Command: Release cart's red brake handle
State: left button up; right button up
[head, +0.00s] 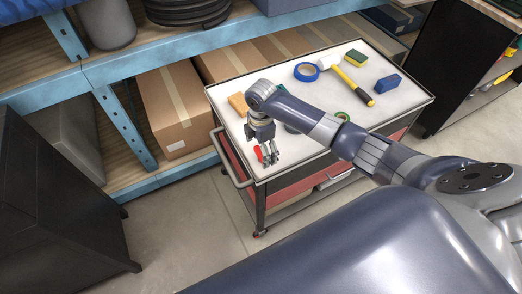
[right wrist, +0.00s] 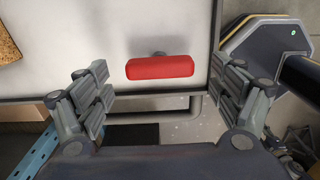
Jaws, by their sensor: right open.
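The cart (head: 225,108) has a white top with dark edges and red panels below. Its red brake handle (head: 258,153) shows at the near left part of the cart, partly hidden by my right gripper (head: 268,157). In the right wrist view the red handle (right wrist: 160,67) is a horizontal bar on a small grey mount near the edge of the cart top (right wrist: 90,60). My right gripper (right wrist: 160,85) is open and empty. Its fingers stand apart to the left and right of the handle, and I see no contact. My left gripper is not in view.
On the cart top lie blue tape (head: 307,72), a hammer (head: 352,84), a sponge (head: 356,58) and a blue block (head: 387,83). Blue shelving with cardboard boxes (head: 175,105) stands behind. A dark cabinet (head: 55,215) stands at left. Floor (head: 195,215) is clear between cabinet and cart.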

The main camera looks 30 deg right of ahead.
jog(key=shift+f, duration=1)
jog(key=shift+c, duration=0.3)
jog(key=c, duration=1)
